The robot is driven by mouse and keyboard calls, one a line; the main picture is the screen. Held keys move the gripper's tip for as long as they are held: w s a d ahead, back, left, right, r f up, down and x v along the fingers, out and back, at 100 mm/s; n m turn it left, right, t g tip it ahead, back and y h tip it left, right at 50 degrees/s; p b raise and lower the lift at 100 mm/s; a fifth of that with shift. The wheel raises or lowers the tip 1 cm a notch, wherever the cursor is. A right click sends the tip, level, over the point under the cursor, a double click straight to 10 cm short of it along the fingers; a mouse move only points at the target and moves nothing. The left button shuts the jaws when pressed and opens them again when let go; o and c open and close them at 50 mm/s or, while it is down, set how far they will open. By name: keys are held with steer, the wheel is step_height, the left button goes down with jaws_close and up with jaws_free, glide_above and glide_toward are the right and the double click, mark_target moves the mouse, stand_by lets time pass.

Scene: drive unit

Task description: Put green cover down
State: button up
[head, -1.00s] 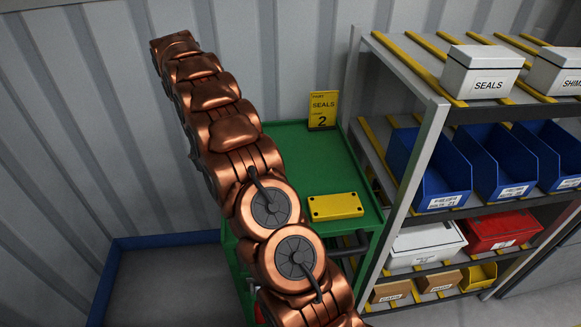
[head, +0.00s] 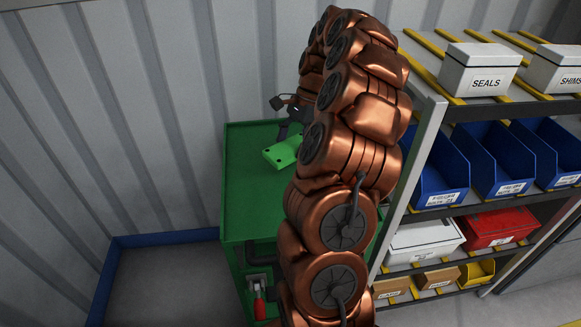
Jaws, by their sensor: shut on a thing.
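The green cover (head: 283,152) is a small bright green plate with dark holes, at the upper middle of the head view. My gripper (head: 291,131) is shut on it, with the dark fingers at its back right side. The cover is over the green cart top (head: 245,190); I cannot tell whether it touches the surface. My copper arm hides the right part of the cart top, including where the yellow plate and the yellow sign were seen.
A shelf rack stands close on the right, with a white SEALS box (head: 482,70), blue bins (head: 429,168) and a red box (head: 502,229). The cart's left and front top is bare. A corrugated wall (head: 120,120) is behind.

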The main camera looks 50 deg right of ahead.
steer(key=shift+s+d+m+t, duration=0.2)
steer(key=shift+s+m+t, duration=0.1)
steer(key=shift+s+m, duration=0.35)
steer(key=shift+w+f+p, duration=0.15)
steer(key=shift+f+p, duration=1.05)
steer(key=shift+f, duration=3.65)
steer(key=shift+f, duration=0.1)
steer(key=o, duration=1.4)
steer(key=b+v, duration=0.2)
steer(key=v, duration=0.8)
steer(key=shift+b, duration=0.35)
steer(key=shift+v, duration=1.15)
